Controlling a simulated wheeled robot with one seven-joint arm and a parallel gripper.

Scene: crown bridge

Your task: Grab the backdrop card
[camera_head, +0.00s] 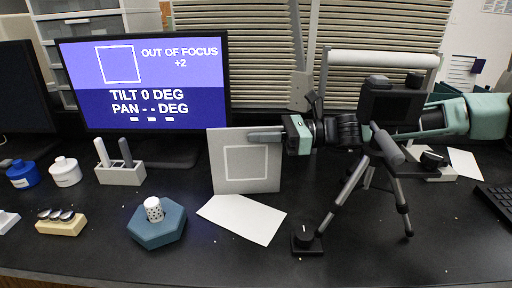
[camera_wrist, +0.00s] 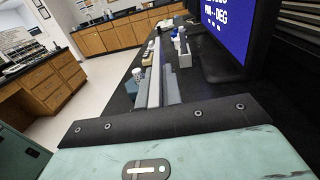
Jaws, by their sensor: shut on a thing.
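The backdrop card (camera_head: 225,178) is a grey upright panel with a pale square outline, standing near the middle of the desk in the head view. My gripper (camera_head: 265,135) reaches in from the right and is shut on the card's upper right part. In the wrist view the card (camera_wrist: 154,82) shows nearly edge-on as a pale strip between the fingers of my gripper (camera_wrist: 155,92). One finger hides a small part of the card's face. I cannot tell whether its lower edge touches the desk.
A monitor (camera_head: 150,112) reads "OUT OF FOCUS +2", "TILT 0 DEG" and "PAN -- DEG". A white sheet (camera_head: 242,218) lies before the card. A blue hexagonal stand (camera_head: 157,228) is front left, a black tripod (camera_head: 345,195) right. A grey holder (camera_head: 120,174) stands left.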

